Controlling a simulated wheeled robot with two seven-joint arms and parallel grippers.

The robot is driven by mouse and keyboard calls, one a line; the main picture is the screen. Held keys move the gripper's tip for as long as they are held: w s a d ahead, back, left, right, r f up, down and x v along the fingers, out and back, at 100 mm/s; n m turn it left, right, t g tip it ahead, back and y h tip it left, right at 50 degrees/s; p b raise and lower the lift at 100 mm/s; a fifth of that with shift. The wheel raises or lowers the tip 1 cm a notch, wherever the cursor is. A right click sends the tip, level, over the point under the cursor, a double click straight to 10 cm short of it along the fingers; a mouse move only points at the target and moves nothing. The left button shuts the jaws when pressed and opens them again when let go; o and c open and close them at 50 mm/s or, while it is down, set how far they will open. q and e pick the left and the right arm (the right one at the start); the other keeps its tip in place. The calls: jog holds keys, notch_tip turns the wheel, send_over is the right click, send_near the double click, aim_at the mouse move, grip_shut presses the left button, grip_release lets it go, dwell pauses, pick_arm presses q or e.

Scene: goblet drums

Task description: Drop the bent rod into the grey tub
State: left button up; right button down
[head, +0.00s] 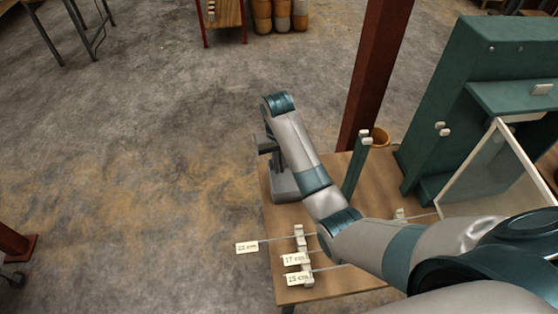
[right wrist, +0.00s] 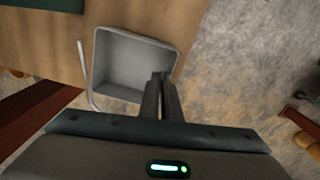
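The grey tub (right wrist: 133,58) is an open box on the wooden table. In the head view the tub (head: 285,188) sits at the table's far left corner, partly hidden by my right arm. The bent rod (right wrist: 84,68), thin and pale grey, shows along the tub's left side in the right wrist view. Its lower end curves towards the tub's near corner. I cannot make it out in the head view. My right gripper (right wrist: 160,76) is over the tub's right edge, its dark fingers together, with nothing visible between them. My left gripper is not in view.
A rack (head: 300,240) holds thin straight rods with length labels on the wooden table (head: 370,185). A green post (head: 355,172) stands right of my forearm. A dark red column (head: 375,70) and a green frame (head: 440,95) stand behind.

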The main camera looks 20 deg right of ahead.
jog(key=shift+f, duration=0.3)
jog(key=shift+f, duration=3.3)
jog(key=c, duration=1.9)
grip_release()
jog(key=shift+r, duration=0.15)
jog(key=shift+r, duration=3.35)
jog(key=o, duration=0.5)
